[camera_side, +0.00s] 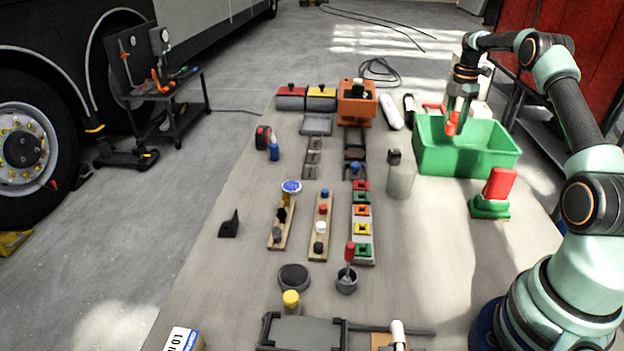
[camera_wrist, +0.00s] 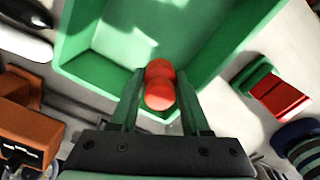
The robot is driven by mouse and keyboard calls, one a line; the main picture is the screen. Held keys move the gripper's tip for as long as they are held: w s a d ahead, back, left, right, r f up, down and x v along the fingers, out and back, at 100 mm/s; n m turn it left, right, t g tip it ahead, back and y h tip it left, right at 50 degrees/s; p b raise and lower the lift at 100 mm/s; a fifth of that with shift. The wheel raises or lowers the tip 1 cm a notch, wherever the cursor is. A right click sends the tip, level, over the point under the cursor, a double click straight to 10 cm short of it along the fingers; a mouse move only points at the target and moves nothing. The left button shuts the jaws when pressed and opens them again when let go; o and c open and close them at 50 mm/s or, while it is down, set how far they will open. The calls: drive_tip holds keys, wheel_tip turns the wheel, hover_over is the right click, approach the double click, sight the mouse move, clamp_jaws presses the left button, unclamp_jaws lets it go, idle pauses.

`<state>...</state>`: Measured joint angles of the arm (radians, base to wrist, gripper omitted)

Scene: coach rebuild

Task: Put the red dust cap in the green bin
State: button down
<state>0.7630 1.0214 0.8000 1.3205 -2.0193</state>
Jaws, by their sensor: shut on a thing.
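The red dust cap (camera_wrist: 160,94) is held between the two fingers of my gripper (camera_wrist: 160,105) in the wrist view. In the side view the cap (camera_side: 451,124) shows below my gripper (camera_side: 460,95), over the green bin. The green bin (camera_side: 466,160) stands at the right of the work surface; its floor and walls (camera_wrist: 92,66) show beneath and around the cap in the wrist view. The cap is above the bin's inside, near one wall. My gripper is shut on the cap. How far the cap is above the bin floor I cannot tell.
A red and green block (camera_side: 493,194) stands just in front of the bin. A grey cylinder (camera_side: 400,180) and an orange box (camera_side: 357,103) are to its left. Wooden strips with coloured caps (camera_side: 320,228) lie mid-table.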

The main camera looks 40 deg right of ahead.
wheel_tip(320, 180, down, 10)
drive_tip(key=shift+f, duration=0.1)
idle(0.4)
drive_tip(key=shift+f, duration=0.1)
drive_tip(key=shift+c, duration=1.9)
unclamp_jaws()
